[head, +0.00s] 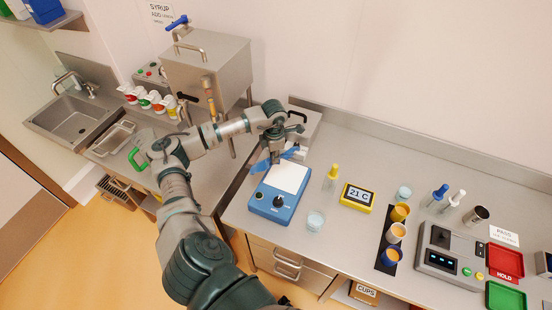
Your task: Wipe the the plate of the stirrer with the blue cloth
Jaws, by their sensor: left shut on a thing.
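The stirrer (269,207) is a blue box with a dark knob on its front, standing near the left end of the right-hand steel counter. Its white square plate (288,178) faces up. My left gripper (275,156) points down at the plate's back left edge and is shut on the blue cloth (262,165). The cloth spreads out to both sides of the fingers at that edge. I cannot tell whether it touches the plate. The fingertips are partly hidden by the cloth. My right gripper is not in view.
A yellow-capped bottle (332,174), a small glass beaker (316,220) and a yellow timer-like display (357,197) stand right of the stirrer. Cups (396,232) on a black strip, a scale (449,255) and red and green trays (506,262) are further right. A steel hopper (207,72) stands behind left.

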